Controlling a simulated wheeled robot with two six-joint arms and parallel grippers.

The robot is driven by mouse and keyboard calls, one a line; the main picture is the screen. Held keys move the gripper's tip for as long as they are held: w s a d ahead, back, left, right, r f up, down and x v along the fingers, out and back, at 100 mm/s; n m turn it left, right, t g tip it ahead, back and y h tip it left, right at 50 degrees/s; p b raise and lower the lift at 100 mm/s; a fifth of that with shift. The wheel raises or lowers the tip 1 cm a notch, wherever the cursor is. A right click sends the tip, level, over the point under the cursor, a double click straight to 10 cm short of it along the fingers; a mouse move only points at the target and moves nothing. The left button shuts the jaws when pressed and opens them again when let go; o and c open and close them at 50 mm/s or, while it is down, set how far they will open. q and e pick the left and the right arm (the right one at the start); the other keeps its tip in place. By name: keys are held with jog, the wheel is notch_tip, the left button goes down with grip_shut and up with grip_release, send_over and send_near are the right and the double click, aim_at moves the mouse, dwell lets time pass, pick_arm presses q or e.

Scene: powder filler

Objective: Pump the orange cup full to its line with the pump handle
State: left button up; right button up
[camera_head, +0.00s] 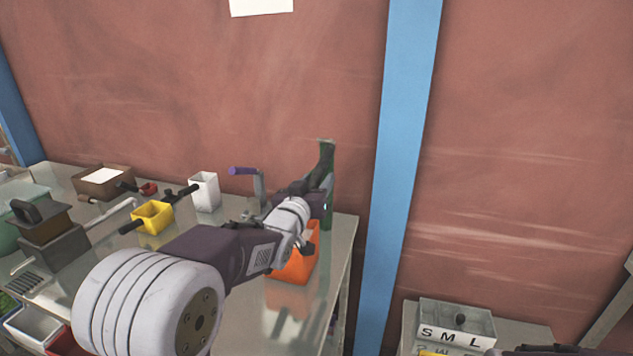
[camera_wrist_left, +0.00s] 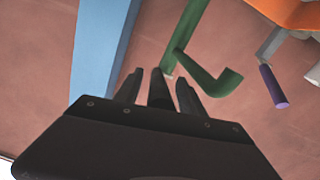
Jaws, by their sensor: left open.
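The orange cup (camera_head: 297,264) stands near the table's right end, partly hidden behind my left arm. Its orange side shows at the top right of the left wrist view (camera_wrist_left: 290,12). A green pump stand (camera_head: 327,182) rises behind it; green parts with a bent end (camera_wrist_left: 212,78) show in the wrist view. My left gripper (camera_head: 312,186) is open beside the green stand. In the wrist view its fingers (camera_wrist_left: 158,95) stand either side of a dark bar, possibly the pump handle (camera_wrist_left: 159,80); contact is unclear. The cup's line and fill level are hidden.
A purple-handled crank (camera_head: 243,171), a white cup (camera_head: 205,192) and a yellow cup (camera_head: 152,217) stand left of the arm. A grey box marked S M L (camera_head: 456,320) is at lower right. A dark shape at the bottom right edge may be my right gripper.

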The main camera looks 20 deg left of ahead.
pick_arm(q)
grip_shut()
dwell(1.3)
